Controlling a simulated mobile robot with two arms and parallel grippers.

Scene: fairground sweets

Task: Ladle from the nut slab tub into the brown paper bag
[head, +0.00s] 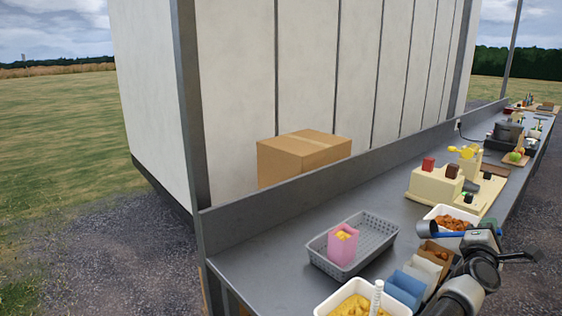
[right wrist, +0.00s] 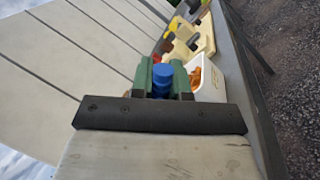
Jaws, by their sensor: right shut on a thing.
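A white tub (head: 436,212) with orange-brown chunks (head: 452,222) stands on the counter, right of centre. The tub also shows in the right wrist view (right wrist: 212,84). My right gripper (head: 468,236) is shut on a blue ladle (head: 432,228), just in front of this tub. In the right wrist view the ladle's blue part (right wrist: 162,80) sits between the green fingertips. The rest of the ladle is hard to make out. A brown paper bag (head: 427,262) stands open below the ladle, with some orange-brown pieces showing inside. My right arm hides part of this area. My left gripper is out of view.
A grey basket (head: 380,228) holds a pink bag (head: 342,250) with yellow contents. A white tub (head: 325,307) of yellow pieces is in front, with a white-handled utensil (head: 376,298). A cream machine (head: 434,184) stands beyond.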

